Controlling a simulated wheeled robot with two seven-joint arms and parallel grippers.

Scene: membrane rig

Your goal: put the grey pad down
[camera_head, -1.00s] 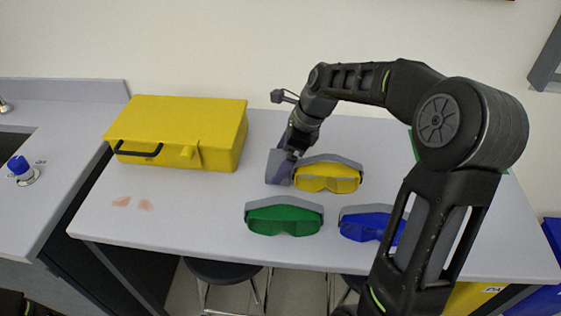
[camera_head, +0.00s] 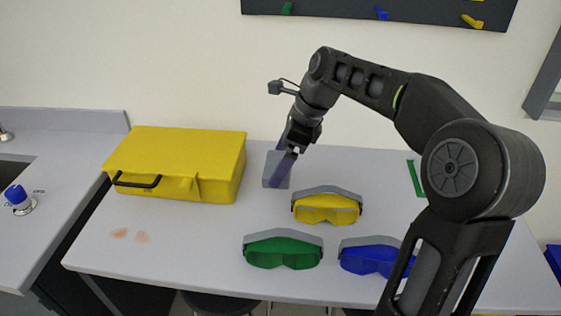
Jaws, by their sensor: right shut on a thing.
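My right gripper (camera_head: 284,166) is shut on the grey pad (camera_head: 270,168), a flat grey piece that shows beside and between the purple-tinted fingers. It shows against the back part of the table, to the right of the yellow case and behind the yellow goggles. The fingers hide part of the pad. I cannot tell from this view whether the pad touches the table. My left gripper is not in view.
A yellow case (camera_head: 178,163) stands at the left of the table (camera_head: 190,235). Yellow goggles (camera_head: 327,207), green goggles (camera_head: 283,250) and blue goggles (camera_head: 374,258) lie towards the front. A green strip (camera_head: 415,178) lies at the right. Two pinkish patches (camera_head: 130,236) mark the front left.

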